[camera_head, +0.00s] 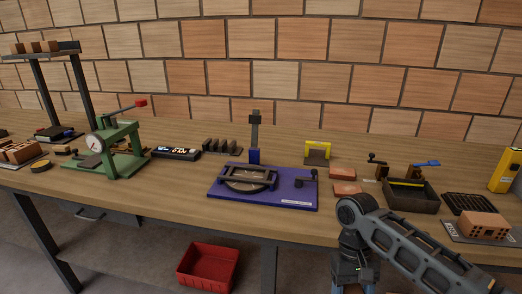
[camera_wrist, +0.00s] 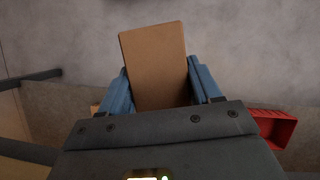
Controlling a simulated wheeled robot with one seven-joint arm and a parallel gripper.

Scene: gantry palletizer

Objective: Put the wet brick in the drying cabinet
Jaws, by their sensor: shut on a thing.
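My gripper (camera_head: 353,286) hangs in front of the bench at the bottom edge of the head view, its tips cut off by the frame. In the wrist view, the two blue fingers of my gripper (camera_wrist: 160,80) are shut on a plain brown brick (camera_wrist: 155,55). The brick sticks out past the fingertips and is slightly tilted in the picture. Whether its surface is wet cannot be told. I cannot make out a drying cabinet in either view.
The wooden bench (camera_head: 150,200) carries a green press (camera_head: 115,148), a blue plate device (camera_head: 262,200), small bricks (camera_head: 343,173), a dark tray (camera_head: 410,203) and a holed brick (camera_head: 482,225). A red bin (camera_head: 207,266) sits below; it also shows in the wrist view (camera_wrist: 275,127).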

